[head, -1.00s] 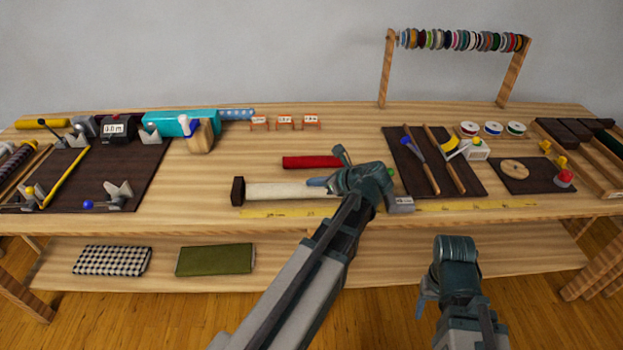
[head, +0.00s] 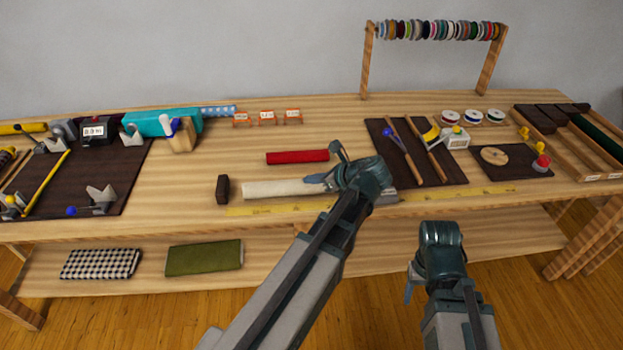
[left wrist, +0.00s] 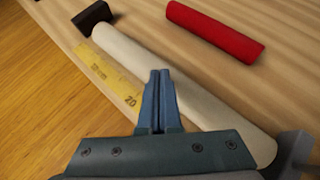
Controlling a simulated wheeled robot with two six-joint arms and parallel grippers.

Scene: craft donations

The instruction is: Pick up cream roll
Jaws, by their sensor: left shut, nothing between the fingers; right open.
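The cream roll (head: 285,188) lies lengthwise on the table, between a dark block (head: 222,188) at its left and a grey block (head: 386,197) at its right. My left gripper (head: 318,180) is shut and empty at the roll's right part, and its wrist hides the roll's right end in the head view. In the left wrist view the roll (left wrist: 205,103) runs diagonally behind the shut fingertips (left wrist: 160,75); I cannot tell whether they touch it. My right gripper (head: 408,290) is open and empty in front of the table.
A red roll (head: 297,157) lies behind the cream roll. A yellow measuring strip (head: 270,209) runs along the front. A dark mat (head: 375,135) with tools is at the right. The table behind the red roll is mostly clear.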

